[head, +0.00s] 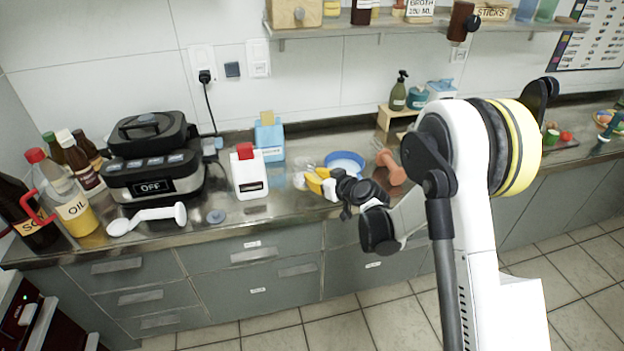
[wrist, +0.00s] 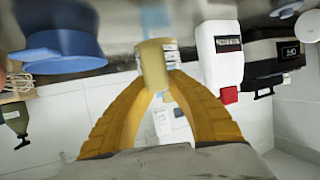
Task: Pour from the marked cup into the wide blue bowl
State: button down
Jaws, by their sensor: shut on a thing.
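My gripper (head: 316,181) has yellow fingers and is shut on the marked cup, a small pale yellow cup (wrist: 153,66) with a printed label on its side. In the head view the cup is only a small pale shape at the fingertips, and its tilt is hard to tell. The wide blue bowl (head: 345,156) stands on the counter just behind and right of the gripper, with a pale inside. In the wrist view, which is upside down, the bowl (wrist: 62,46) is at the upper left, apart from the cup.
A white bottle with a red cap (head: 249,172) stands left of the gripper, with a blue carton (head: 269,138) behind it. An orange dumbbell-like thing (head: 391,167) is right of the bowl. A black appliance (head: 152,170) and several bottles fill the left counter.

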jog(key=s+d+r+p, duration=0.3)
jog(key=s+d+r, duration=0.3)
jog(key=d, duration=0.3)
jog(key=shift+r, duration=0.15)
